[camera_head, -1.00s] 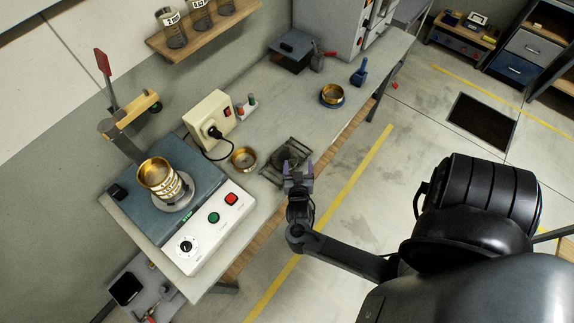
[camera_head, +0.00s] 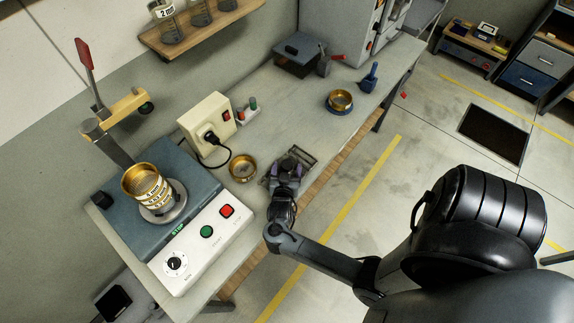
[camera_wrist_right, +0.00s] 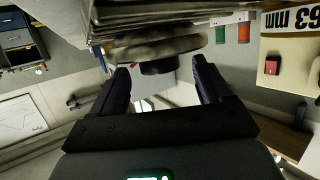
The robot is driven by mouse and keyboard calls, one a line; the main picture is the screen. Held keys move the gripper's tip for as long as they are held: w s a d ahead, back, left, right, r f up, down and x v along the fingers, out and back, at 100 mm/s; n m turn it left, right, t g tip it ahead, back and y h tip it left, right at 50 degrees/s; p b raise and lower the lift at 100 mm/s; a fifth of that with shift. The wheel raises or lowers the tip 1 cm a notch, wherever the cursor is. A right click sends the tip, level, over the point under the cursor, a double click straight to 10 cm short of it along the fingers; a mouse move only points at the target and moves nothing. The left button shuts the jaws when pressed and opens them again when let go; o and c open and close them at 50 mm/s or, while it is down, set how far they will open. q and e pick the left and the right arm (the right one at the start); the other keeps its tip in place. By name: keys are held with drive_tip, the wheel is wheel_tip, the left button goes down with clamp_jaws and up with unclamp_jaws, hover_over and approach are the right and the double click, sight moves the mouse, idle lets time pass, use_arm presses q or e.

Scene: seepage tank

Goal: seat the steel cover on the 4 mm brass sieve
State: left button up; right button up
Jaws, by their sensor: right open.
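My right gripper (camera_head: 287,167) is at the dark wire rack (camera_head: 301,157) on the bench and hides part of it. In the right wrist view its two fingers (camera_wrist_right: 163,82) are apart. A grey round disc (camera_wrist_right: 158,47) with a dark knob (camera_wrist_right: 160,66), likely the steel cover, shows just beyond them, the knob between the fingertips. I cannot tell whether the fingers touch it. A stack of brass sieves (camera_head: 147,184) stands on the shaker's round plate; its labels are too small to read, so I cannot tell which is 4 mm. My left gripper is out of view.
The blue-grey shaker (camera_head: 196,170) has a red-handled lever arm above it. A brass pan (camera_head: 243,168) sits beside the beige socket box (camera_head: 208,123). Another brass vessel (camera_head: 340,100) stands on a blue base. The bench between the rack and that vessel is clear.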

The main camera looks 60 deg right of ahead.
drive_tip(key=shift+w+d+f, duration=0.1)
drive_tip(key=shift+w+d, duration=0.05)
drive_tip(key=shift+d, duration=0.15)
drive_tip(key=shift+a, duration=0.1)
drive_tip(key=shift+c, duration=1)
drive_tip(key=c, duration=1.1)
drive_tip(key=shift+o, duration=0.2)
